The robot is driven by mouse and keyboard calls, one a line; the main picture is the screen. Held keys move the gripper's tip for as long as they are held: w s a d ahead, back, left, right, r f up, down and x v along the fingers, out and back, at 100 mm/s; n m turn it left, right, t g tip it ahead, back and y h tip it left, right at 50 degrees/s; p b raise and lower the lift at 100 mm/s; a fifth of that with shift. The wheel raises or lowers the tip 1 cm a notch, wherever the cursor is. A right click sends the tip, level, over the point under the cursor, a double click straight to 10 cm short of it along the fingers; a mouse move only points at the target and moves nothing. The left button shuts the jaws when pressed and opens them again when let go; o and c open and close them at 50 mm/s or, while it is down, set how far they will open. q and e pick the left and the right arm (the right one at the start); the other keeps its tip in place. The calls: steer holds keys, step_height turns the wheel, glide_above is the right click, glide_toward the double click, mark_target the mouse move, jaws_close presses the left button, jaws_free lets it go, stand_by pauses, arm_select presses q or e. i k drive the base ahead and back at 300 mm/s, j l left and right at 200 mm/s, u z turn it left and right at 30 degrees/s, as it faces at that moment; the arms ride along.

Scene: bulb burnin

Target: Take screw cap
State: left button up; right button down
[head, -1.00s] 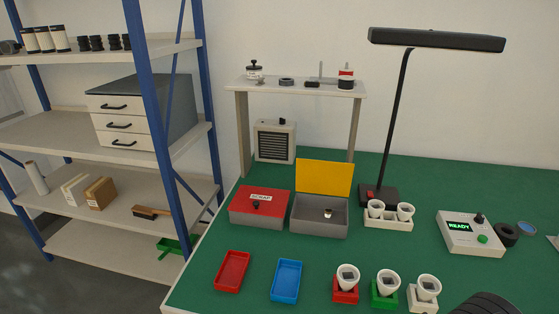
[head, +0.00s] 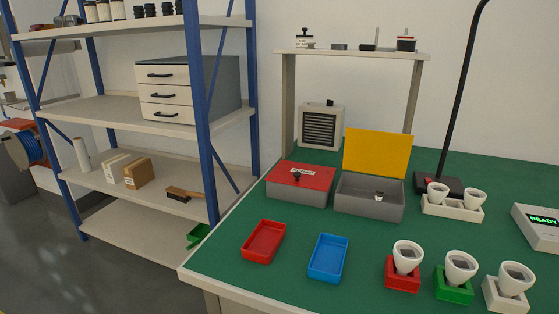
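No part is clearly recognisable as a loose screw cap. A small pale and dark piece (head: 379,196) lies in the grey box (head: 368,208), whose yellow lid (head: 377,153) stands open; it is too small to identify. White bulb-like pieces stand in a red holder (head: 403,283), a green holder (head: 453,293) and a white holder (head: 492,299) at the front right. Two more white pieces (head: 438,193) sit in a white double holder (head: 453,213) behind them. Neither of my grippers is in view.
A red tray (head: 265,241) and a blue tray (head: 328,258) look empty on the green table (head: 215,252). A closed box with a red lid (head: 301,178) stands behind them. A blue-posted shelf (head: 133,111) is left; a lamp and a READY device (head: 541,226) are right.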

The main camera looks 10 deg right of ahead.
mark_target(379, 194)
steer(key=k+l, duration=0.25)
steer(key=k, duration=0.15)
steer(key=k+l, duration=0.25)
steer(key=k, duration=0.15)
